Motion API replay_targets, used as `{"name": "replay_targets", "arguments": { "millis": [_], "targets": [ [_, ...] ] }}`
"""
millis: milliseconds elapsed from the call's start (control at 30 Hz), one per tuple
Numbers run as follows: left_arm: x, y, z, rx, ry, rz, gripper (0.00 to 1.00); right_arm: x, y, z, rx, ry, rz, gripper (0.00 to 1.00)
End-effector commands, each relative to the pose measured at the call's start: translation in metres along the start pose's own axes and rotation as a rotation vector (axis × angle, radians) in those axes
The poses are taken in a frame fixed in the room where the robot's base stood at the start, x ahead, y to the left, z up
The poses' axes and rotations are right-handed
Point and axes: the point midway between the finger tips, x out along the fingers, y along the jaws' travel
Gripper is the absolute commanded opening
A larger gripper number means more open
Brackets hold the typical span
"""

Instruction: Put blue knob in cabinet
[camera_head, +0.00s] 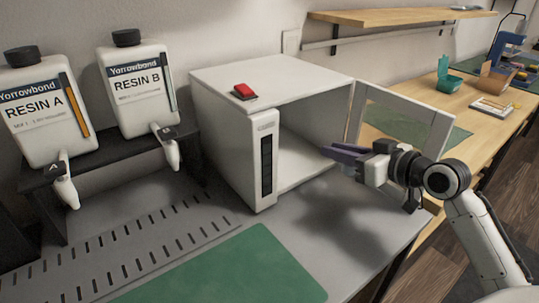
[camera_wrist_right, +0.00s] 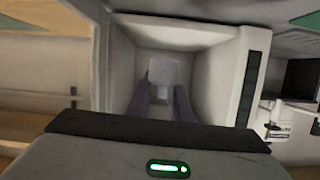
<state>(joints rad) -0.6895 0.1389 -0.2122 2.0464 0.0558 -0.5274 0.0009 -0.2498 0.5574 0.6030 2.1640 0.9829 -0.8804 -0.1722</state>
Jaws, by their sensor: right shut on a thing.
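The white cabinet (camera_head: 228,85) stands on the grey bench with its front opening facing right. Its windowed door (camera_head: 438,123) is swung open at the far side of the opening. My right gripper (camera_head: 338,153) is just outside the opening, level with it and pointing in. It is shut on a small pale piece, apparently the blue knob (camera_head: 348,170), held above the bench. In the right wrist view the held piece (camera_wrist_right: 163,73) looks pale grey between the dark fingers, with the cabinet's interior (camera_wrist_right: 190,35) ahead. My left gripper is not in view.
A red switch (camera_head: 243,91) is on the cabinet top. Bottles of Resin A (camera_head: 40,110) and Resin B (camera_head: 138,90) stand on a dark rack at left. A green mat (camera_head: 225,272) lies in front. The visible cabinet floor (camera_head: 295,160) is clear.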

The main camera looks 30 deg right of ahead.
Motion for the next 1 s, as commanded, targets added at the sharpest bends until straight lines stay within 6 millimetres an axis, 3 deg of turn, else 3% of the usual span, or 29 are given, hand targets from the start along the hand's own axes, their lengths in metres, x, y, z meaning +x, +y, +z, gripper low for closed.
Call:
{"name": "replay_targets", "arguments": {
  "millis": [167,800,967,1000],
  "targets": [
    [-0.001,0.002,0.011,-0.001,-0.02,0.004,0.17,0.013,0.005,-0.014,0.004,0.002,-0.005,0.0],
    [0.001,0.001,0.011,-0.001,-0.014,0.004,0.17,0.159,0.003,-0.058,0.007,0.002,-0.005,0.0],
    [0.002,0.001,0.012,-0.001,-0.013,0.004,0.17,0.187,0.002,-0.066,0.005,-0.001,-0.005,0.0],
    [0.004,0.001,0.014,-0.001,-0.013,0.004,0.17,0.19,0.002,-0.059,0.004,-0.004,-0.005,0.0]
  ]
}}
